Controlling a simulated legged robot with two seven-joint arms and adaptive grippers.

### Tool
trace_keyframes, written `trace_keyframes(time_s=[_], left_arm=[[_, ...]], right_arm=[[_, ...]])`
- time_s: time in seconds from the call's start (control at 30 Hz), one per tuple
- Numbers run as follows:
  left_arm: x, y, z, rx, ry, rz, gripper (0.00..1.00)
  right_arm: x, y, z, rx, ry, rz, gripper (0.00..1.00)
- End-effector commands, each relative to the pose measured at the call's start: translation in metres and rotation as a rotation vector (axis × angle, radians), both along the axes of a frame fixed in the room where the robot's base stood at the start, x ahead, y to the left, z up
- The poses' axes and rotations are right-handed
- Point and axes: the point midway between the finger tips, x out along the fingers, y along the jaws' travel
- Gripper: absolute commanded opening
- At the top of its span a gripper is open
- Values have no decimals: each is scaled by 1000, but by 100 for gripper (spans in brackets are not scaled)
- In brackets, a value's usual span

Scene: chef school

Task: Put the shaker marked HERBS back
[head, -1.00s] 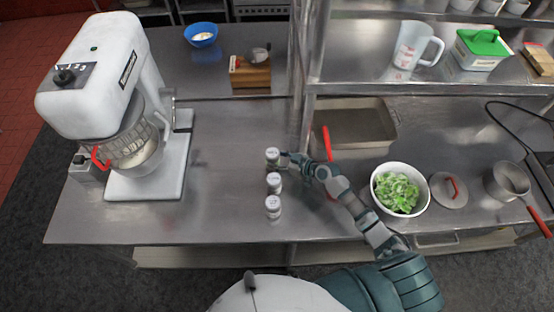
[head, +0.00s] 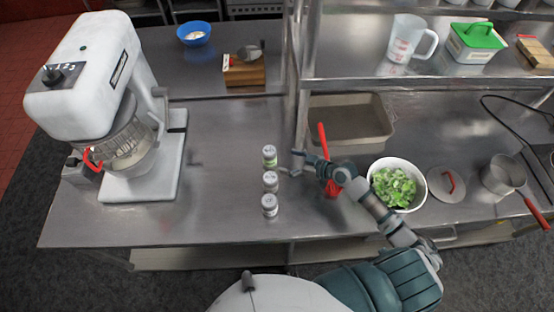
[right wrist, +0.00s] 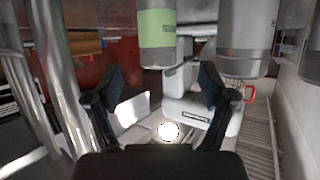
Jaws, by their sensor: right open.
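Three grey-lidded shakers stand upright in a row on the steel counter: a far one with a green label (head: 270,155), a middle one (head: 270,181) and a near one (head: 269,205). I cannot read their markings in the head view. My right gripper (head: 287,163) is open and empty, just right of the far shaker and a small gap from it. In the right wrist view, the green-label shaker (right wrist: 157,38) is ahead of the open fingers (right wrist: 161,85), and a grey shaker (right wrist: 249,35) is beside it. My left gripper is not in view.
A mixer (head: 100,85) stands at left, with clear counter between it and the shakers. A shelf post (head: 299,90) rises behind my gripper.

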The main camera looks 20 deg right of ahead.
Motion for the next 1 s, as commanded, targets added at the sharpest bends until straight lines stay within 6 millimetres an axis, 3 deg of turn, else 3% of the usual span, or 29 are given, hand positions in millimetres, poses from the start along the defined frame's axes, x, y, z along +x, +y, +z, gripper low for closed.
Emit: trace_keyframes(time_s=[0.1, 0.3, 1.0], left_arm=[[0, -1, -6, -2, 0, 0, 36], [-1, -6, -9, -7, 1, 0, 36], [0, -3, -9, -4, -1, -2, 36]], right_arm=[[-17, -13, 6, -5, 3, 3, 82], [-31, -23, 16, -3, 0, 2, 82], [-32, -26, 18, 0, 0, 1, 82]])
